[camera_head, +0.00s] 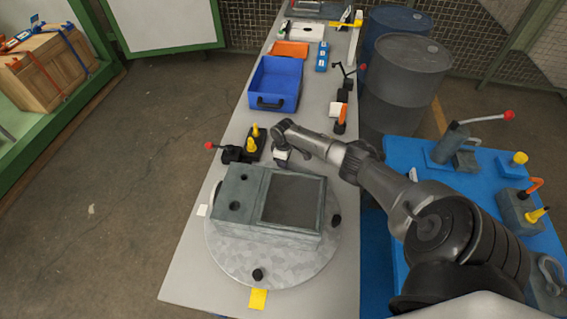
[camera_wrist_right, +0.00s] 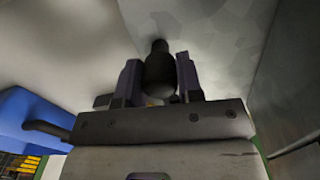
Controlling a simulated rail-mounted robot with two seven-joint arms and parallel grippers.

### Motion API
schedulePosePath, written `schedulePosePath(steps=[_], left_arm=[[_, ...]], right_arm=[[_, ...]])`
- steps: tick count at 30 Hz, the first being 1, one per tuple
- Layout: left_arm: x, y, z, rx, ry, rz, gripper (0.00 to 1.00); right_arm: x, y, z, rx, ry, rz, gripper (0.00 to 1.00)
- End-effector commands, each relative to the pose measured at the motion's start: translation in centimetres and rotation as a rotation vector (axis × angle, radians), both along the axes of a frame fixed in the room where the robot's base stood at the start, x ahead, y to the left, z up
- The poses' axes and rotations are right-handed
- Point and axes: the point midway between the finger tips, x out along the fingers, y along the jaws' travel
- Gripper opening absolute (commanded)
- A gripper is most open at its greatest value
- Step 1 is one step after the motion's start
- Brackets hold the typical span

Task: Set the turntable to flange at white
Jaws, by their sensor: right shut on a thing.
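The turntable (camera_head: 228,255) is a round mottled grey disc on the bench, with a grey-green housing (camera_head: 247,222) on it. The housing has a dark recessed panel and two round holes on its left part. I cannot tell which side is the flange. Black knobs stand on the rim at the front (camera_head: 257,274) and right (camera_head: 336,220). A white marker (camera_head: 202,210) lies beside the disc at left, a yellow marker (camera_head: 258,299) at the front. My right gripper (camera_head: 281,163) is at the disc's far edge, shut on a black knob (camera_wrist_right: 160,75). My left gripper is not in view.
A red-tipped lever clamp (camera_head: 230,153) and yellow-topped pieces stand just behind the turntable at left. A blue bin (camera_head: 275,84) is farther back. A blue table (camera_head: 405,152) with fixtures and dark barrels (camera_head: 405,75) stand at right.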

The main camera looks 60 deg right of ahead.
Motion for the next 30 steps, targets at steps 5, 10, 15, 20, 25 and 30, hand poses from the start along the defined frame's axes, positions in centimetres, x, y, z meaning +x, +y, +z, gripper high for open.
schedulePosePath(steps=[5, 10, 15, 20, 25, 30], left_arm=[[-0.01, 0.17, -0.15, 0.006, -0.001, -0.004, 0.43], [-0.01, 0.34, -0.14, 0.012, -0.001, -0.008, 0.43], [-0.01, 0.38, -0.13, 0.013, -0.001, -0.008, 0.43], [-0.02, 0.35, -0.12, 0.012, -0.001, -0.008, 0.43], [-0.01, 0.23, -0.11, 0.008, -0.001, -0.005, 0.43], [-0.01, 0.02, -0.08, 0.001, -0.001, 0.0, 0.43]], right_arm=[[0.0, -0.14, -0.03, -0.001, 0.001, 0.009, 0.0], [0.0, -0.13, -0.01, -0.001, 0.001, 0.01, 0.0], [0.01, -0.12, -0.01, -0.001, 0.001, 0.01, 0.34], [0.02, -0.1, 0.0, 0.0, 0.001, 0.009, 0.5], [0.04, -0.1, 0.01, 0.0, 0.0, 0.009, 0.59], [0.05, -0.09, 0.1, 0.0, 0.0, 0.009, 0.59]])
